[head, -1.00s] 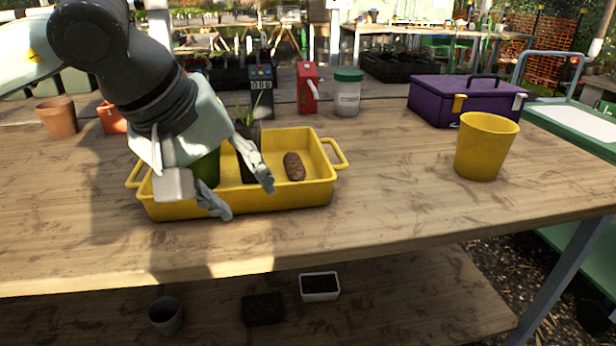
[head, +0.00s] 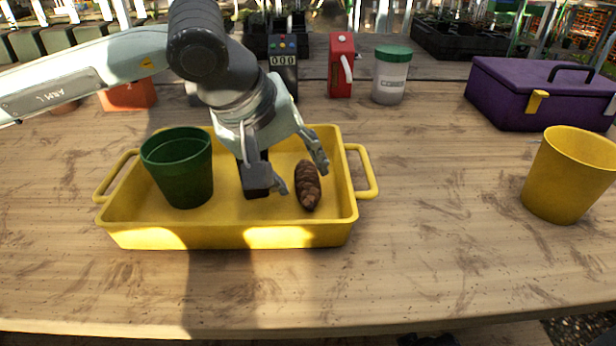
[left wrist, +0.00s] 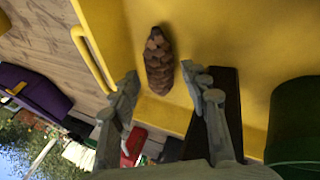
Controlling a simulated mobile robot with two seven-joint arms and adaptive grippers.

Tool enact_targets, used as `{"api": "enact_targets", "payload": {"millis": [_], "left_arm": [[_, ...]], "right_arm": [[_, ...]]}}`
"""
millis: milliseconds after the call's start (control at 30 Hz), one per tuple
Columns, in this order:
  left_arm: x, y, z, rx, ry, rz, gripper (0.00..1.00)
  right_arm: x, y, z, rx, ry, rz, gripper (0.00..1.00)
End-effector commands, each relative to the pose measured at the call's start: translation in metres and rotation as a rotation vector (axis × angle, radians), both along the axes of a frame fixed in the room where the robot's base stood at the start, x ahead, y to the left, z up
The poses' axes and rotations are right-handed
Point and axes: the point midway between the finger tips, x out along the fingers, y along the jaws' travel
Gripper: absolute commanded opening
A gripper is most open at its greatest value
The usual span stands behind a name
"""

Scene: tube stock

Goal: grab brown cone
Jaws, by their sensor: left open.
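The brown cone (head: 308,186) lies in the right part of the yellow tray (head: 230,237), with bare tray floor around it. In the left wrist view the cone (left wrist: 158,60) lies beyond the fingertips, in line with the gap between them. My left gripper (head: 301,180) is open and empty above the tray, close to the cone; its fingers also show in the left wrist view (left wrist: 164,86). I cannot tell whether a finger touches the cone. My right gripper is not in view.
A green pot (head: 178,170) stands in the tray's left part. A dark block-like pot (head: 256,182) is beside my left gripper, partly hidden. A yellow pot (head: 569,178) and a purple toolbox (head: 510,95) stand to the right. The table front is clear.

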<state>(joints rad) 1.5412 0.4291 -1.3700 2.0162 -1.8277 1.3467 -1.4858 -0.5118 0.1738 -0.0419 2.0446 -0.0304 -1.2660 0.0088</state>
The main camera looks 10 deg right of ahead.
Motion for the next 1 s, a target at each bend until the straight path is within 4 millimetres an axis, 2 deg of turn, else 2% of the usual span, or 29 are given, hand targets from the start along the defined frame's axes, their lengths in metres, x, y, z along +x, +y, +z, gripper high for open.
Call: {"api": "enact_targets", "payload": {"millis": [167,433,733,1000], "left_arm": [[0.006,-0.007,-0.016,0.000,0.002,0.000,0.46],[0.006,-0.008,-0.019,0.001,0.002,0.000,0.45],[0.006,-0.007,-0.019,0.002,0.003,0.000,0.07],[0.006,-0.007,-0.020,0.003,0.005,0.001,0.06]], "right_arm": [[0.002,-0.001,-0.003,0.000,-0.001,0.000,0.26],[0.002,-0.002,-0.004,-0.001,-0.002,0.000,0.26],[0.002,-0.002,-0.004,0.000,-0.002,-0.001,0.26],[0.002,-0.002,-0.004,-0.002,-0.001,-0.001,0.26]]}}
